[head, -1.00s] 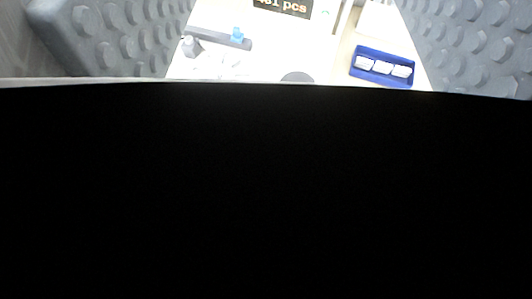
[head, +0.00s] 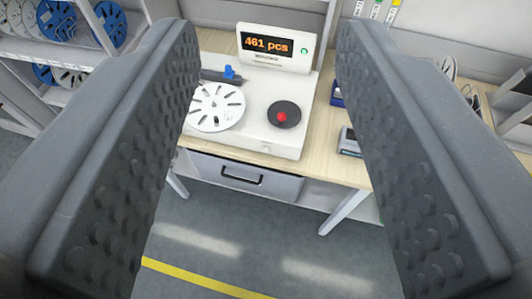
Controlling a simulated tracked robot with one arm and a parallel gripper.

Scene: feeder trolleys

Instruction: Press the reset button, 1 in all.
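A white counting machine (head: 262,138) stands on a light wooden table, ahead of and between my gripper's fingers. Its upright display (head: 277,47) reads "461 pcs" in orange. A small green round button (head: 304,51) sits right of the digits. A black disc (head: 290,107) with a red knob or button (head: 281,117) in its middle is on the machine's top right. No label tells me which one is the reset. My gripper (head: 265,45) is open and empty, its two grey studded fingers wide apart. The fingers hide parts of the table at both sides.
A white slotted reel (head: 216,107) lies on the machine's left, beside a dark bar with a blue piece (head: 230,73). A grey device (head: 349,142) is partly hidden by the right finger. Shelves with reels (head: 60,35) stand at upper left. The floor in front is clear.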

